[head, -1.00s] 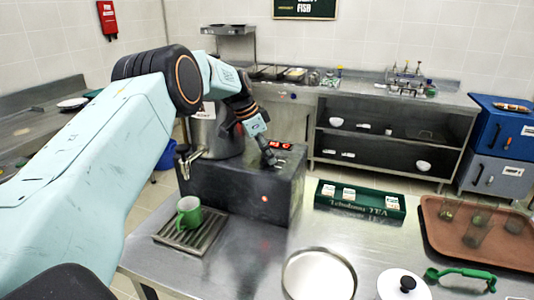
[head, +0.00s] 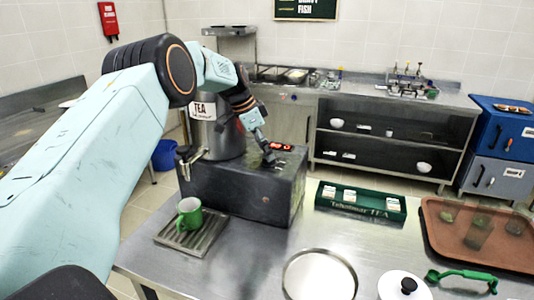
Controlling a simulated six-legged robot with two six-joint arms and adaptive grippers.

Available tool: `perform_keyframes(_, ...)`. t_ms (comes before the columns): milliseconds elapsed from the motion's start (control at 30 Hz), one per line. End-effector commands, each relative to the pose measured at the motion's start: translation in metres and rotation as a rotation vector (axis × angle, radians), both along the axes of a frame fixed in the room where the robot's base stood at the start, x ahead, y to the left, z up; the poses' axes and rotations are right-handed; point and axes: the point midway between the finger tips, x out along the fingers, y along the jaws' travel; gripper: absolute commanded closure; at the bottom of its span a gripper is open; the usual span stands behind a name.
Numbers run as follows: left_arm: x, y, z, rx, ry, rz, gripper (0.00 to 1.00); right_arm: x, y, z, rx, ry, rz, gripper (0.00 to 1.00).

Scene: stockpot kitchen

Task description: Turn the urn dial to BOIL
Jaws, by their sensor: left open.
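The tea urn (head: 217,135) is a steel cylinder with a TEA label, standing on a dark box base (head: 235,190). A small panel with red lit marks (head: 281,147) is on top of the base at its right end. My left gripper (head: 270,160) points down at the top of the base, just left of the panel. It is open, though its fingers look small and dark. The dial itself is hidden or too small to make out, and I cannot tell whether the fingers touch it. My right gripper is not in view.
A green mug (head: 189,214) stands on a drip grate (head: 205,240) before the urn.

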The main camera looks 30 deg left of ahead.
Motion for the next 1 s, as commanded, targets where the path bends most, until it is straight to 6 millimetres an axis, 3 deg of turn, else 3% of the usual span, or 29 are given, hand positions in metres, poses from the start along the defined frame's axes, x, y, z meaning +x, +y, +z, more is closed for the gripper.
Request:
perform_keyframes(200, -0.013, 0.012, 0.045, -0.001, -0.004, 0.002, 0.40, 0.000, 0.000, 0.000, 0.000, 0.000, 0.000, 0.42)
perform_keyframes(500, -0.026, 0.022, 0.084, -0.001, -0.002, 0.001, 0.40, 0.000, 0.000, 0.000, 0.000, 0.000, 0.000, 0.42)
perform_keyframes(1000, -0.029, 0.024, 0.090, 0.000, 0.000, 0.001, 0.40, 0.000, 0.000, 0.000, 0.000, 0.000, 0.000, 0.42)
